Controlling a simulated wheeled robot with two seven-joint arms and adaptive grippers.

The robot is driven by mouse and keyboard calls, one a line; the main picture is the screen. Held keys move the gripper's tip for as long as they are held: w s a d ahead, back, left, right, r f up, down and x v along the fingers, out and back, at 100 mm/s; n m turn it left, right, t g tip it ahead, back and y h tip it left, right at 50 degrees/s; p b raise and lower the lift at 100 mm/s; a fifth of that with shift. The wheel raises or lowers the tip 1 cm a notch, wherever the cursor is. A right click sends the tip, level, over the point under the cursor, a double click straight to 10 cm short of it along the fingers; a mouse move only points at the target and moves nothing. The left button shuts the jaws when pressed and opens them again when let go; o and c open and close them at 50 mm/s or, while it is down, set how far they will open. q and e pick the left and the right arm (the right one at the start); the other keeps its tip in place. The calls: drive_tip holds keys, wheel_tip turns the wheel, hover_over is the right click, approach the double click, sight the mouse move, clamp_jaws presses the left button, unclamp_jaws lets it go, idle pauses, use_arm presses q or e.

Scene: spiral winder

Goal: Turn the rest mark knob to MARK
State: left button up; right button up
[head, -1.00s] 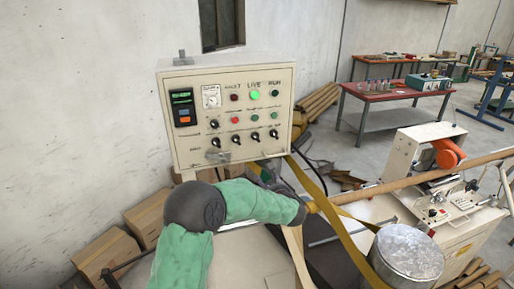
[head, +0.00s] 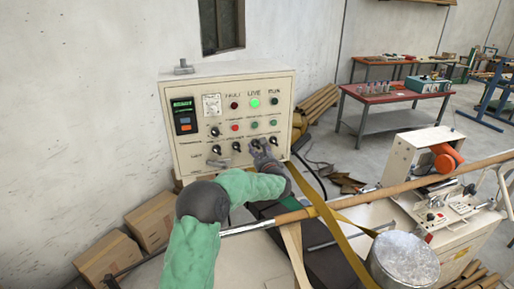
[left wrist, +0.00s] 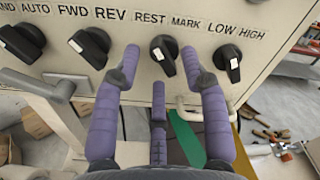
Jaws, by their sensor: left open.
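The control panel (head: 197,98) is a cream box at the wall with lamps, buttons and a bottom row of black knobs. In the head view my left gripper (head: 263,152) is at the panel's lower right and covers part of the knob row. My right gripper is not in view.
The FWD REV knob (left wrist: 91,46) is close to the left finger, and the LOW HIGH knob (left wrist: 228,60) is close to the right finger. A grey latch handle (left wrist: 47,84) juts out at lower left. A long brown tube (head: 350,198) and a yellow strap run below the panel.

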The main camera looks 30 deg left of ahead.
use_arm(q)
drive_tip(key=shift+w+a, duration=0.25)
drive_tip(key=shift+a, duration=0.15)
clamp_jaws()
